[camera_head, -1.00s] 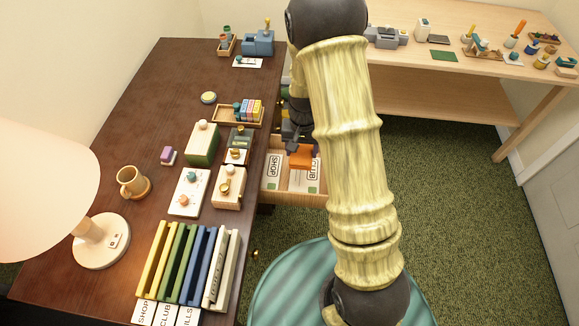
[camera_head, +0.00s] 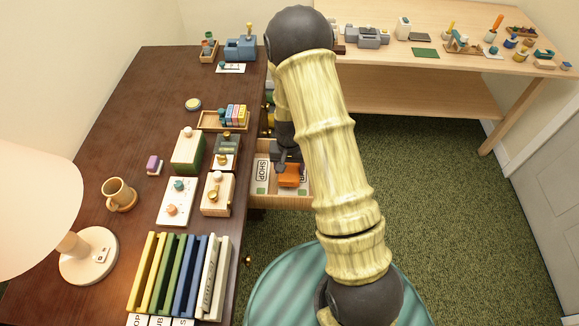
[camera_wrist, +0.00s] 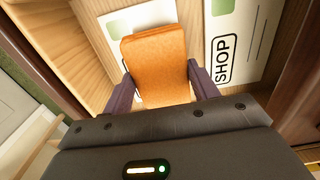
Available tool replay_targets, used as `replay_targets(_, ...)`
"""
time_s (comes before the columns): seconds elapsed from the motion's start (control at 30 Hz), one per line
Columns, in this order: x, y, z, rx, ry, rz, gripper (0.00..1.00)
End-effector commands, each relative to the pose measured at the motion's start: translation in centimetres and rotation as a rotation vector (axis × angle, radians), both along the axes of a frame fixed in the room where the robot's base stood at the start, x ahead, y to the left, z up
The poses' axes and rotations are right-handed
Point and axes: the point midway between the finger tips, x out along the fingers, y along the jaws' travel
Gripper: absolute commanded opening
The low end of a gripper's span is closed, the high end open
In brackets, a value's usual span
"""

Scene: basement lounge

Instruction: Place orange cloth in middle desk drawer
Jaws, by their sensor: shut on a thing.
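My gripper (camera_head: 288,166) is shut on the orange cloth (camera_head: 291,176). The cloth looks like a small folded orange block; in the wrist view the cloth (camera_wrist: 155,60) is between the two dark fingers. It is over the interior of an open wooden desk drawer (camera_head: 284,202). Cards lie in the drawer, including a SHOP card (camera_head: 262,172) left of the cloth; the SHOP card also shows in the wrist view (camera_wrist: 232,35). I cannot tell whether the cloth touches the drawer floor. My arm hides part of the drawer's right side.
The dark desk (camera_head: 120,150) holds a lamp (camera_head: 88,256), a mug (camera_head: 117,193), upright folders (camera_head: 180,275), small boxes and a tray (camera_head: 222,121) near the drawer. A light wooden table (camera_head: 420,75) stands at the back right. The green carpet (camera_head: 430,180) is open.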

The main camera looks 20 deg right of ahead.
Motion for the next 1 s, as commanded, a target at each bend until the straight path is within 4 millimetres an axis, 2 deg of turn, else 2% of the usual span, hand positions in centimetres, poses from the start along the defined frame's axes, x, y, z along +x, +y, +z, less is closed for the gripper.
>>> replay_targets(0.7,0.0,-0.1,-1.1,0.0,0.0,-0.002,0.33)
replay_targets(0.73,0.0,-0.1,-1.1,0.0,0.0,-0.002,0.61)
replay_targets(0.83,0.0,-0.1,-1.1,0.0,0.0,-0.002,0.81)
replay_targets(1.0,0.0,-0.1,-1.1,0.0,0.0,-0.002,0.81)
